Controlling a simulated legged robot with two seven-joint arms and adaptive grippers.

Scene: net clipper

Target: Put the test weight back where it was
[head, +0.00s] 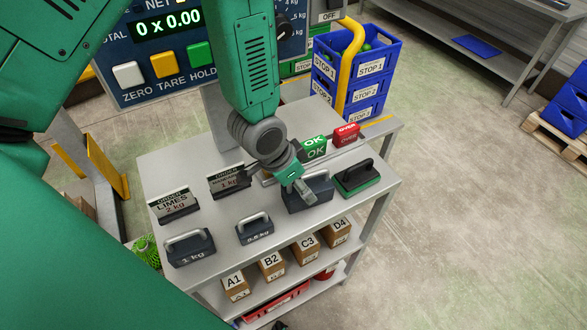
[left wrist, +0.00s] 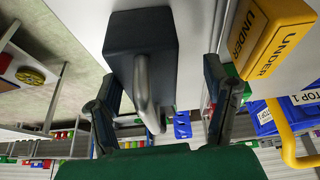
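A dark grey test weight (head: 318,193) with a metal handle stands on the grey table (head: 220,230), right of the middle. Its label is not readable. My left gripper (head: 297,188) is at this weight and partly covers it. In the left wrist view the weight (left wrist: 142,45) and its metal handle (left wrist: 145,92) lie between the two spread fingers (left wrist: 162,105), nearer the left finger. The gripper is open, and no firm hold shows. A 1 kg weight (head: 190,248) and a 0.5 kg weight (head: 255,231) stand left along the table's front. My right gripper is not in view.
A green-based pad (head: 357,180) sits right of the weight. Green OK (head: 313,148) and red OVER (head: 346,135) blocks stand behind; a yellow UNDER block (left wrist: 268,40) is close to the gripper. Order cards (head: 173,204) stand at left. Cartons (head: 272,265) fill the shelf below.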

